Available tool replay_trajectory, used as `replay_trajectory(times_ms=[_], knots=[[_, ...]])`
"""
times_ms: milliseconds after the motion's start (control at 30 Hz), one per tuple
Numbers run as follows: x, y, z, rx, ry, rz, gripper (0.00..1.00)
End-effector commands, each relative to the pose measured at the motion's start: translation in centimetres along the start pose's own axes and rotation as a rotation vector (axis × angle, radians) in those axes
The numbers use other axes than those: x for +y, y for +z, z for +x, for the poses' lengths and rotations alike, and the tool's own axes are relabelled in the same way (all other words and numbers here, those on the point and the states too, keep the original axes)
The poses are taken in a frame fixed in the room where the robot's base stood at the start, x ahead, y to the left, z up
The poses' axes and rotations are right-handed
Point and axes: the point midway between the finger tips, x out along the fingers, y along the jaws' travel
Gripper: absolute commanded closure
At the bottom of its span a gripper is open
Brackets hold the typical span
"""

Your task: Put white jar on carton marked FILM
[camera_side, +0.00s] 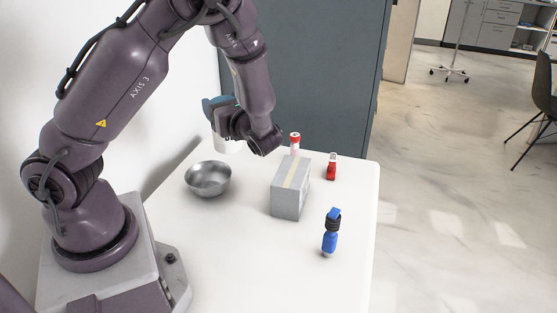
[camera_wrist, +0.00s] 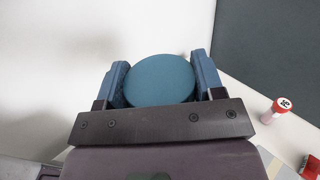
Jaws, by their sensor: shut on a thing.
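My gripper (camera_side: 220,110) is shut on the white jar (camera_side: 229,145) and holds it above the back left of the table, behind the metal bowl. In the wrist view my gripper (camera_wrist: 161,77) has a finger on each side of the jar's round teal lid (camera_wrist: 160,79); the jar's body is hidden below it. The grey carton (camera_side: 289,201) with a pale tape strip on top stands on the table, to the right of and nearer than the jar. Its top looks clear. I cannot read any FILM marking on it.
A metal bowl (camera_side: 208,181) stands left of the carton. A white, red-capped bottle (camera_side: 295,143) stands behind the carton, a small red bottle (camera_side: 332,168) to its right, and a blue bottle (camera_side: 330,236) in front right.

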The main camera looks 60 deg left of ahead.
Motion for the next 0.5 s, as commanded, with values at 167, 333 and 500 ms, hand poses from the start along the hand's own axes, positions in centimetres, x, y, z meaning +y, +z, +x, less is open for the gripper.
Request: replay_trajectory(times_ms=[167,333,500], knots=[[-0.7,3.5,-7.5,0.006,-0.220,-0.004,0.75],[0.6,5.9,-11.3,0.006,-0.343,-0.002,0.75],[1.7,7.0,-11.2,0.002,-0.336,0.000,0.76]])
